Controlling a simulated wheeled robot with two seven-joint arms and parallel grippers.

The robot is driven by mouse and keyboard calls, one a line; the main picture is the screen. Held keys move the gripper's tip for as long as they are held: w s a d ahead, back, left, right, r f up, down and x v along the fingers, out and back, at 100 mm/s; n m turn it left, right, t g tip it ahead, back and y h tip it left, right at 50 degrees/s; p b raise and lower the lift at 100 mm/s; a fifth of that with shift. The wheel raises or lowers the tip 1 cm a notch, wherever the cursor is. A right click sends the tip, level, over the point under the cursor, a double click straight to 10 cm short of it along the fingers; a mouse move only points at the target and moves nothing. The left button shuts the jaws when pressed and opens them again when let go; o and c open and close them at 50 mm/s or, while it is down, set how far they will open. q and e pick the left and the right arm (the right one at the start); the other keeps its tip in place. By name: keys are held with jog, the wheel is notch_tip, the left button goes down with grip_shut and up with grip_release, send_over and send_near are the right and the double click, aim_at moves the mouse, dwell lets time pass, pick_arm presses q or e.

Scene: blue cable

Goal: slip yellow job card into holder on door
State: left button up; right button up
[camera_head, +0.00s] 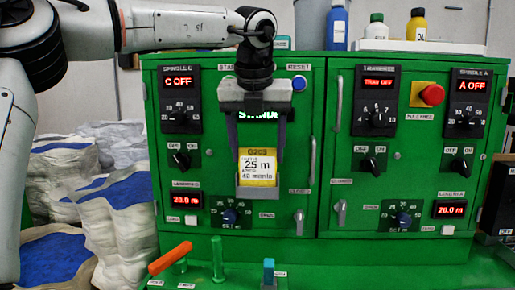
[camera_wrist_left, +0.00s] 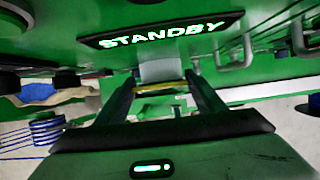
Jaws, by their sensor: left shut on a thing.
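The yellow job card (camera_head: 258,168) is upright in front of the green door, with a white label reading "25 m" and "40 m/min". My left gripper (camera_head: 257,156) points down and is shut on the card, one finger along each side edge. In the left wrist view the card shows edge-on as a thin yellow strip (camera_wrist_left: 160,88) between the fingers (camera_wrist_left: 163,84). A grey holder (camera_head: 258,193) shows at the card's lower edge; how far the card sits in it I cannot tell. My right gripper is not in view.
The green cabinet (camera_head: 330,255) has dials, red displays and a red stop button (camera_head: 432,94). A STANDBY sign (camera_wrist_left: 160,35) is just beyond the gripper. Bottles (camera_head: 377,27) stand on top. An orange-handled lever (camera_head: 170,257) and sacks (camera_head: 118,190) are at lower left.

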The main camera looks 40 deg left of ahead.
pick_arm(q)
jog(key=shift+f, duration=0.25)
dwell(0.3)
jog(key=o, duration=1.1)
jog(key=p+v, duration=0.1)
jog(key=v, duration=0.9)
jog(key=shift+r, duration=0.15)
